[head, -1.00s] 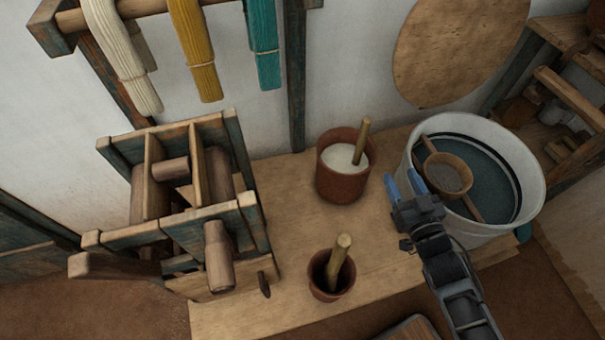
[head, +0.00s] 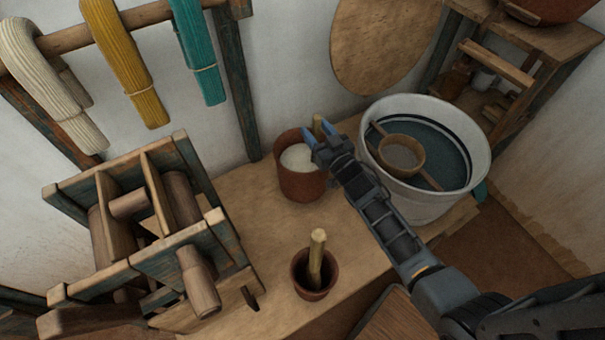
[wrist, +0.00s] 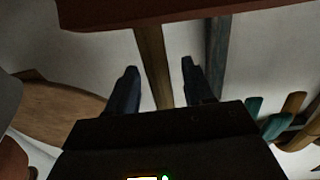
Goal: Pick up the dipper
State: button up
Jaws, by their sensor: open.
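The dipper's wooden handle (head: 318,125) stands tilted out of a reddish-brown pot (head: 300,186) of white contents. Its lower end is hidden in the pot. My gripper (head: 320,132) is at the handle, above the pot's right rim, with its blue fingers spread. In the wrist view the handle (wrist: 152,60) runs between the two open fingers of my gripper (wrist: 160,66), nearer the left one. I see a gap on each side, so the jaws are not closed on it.
A large white vat (head: 425,205) stands right of the pot, with a bowl (head: 402,153) on a bar across it. A smaller pot (head: 316,283) with a stick is in front. A wooden frame (head: 150,262) stands left, with hanging skeins (head: 128,65) above. The board (head: 253,210) between is clear.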

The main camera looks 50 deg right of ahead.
jog(key=shift+w+d, duration=0.1)
jog(key=shift+w, duration=0.15)
jog(key=shift+c, duration=0.2)
grip_shut()
jog(key=shift+r, duration=0.1)
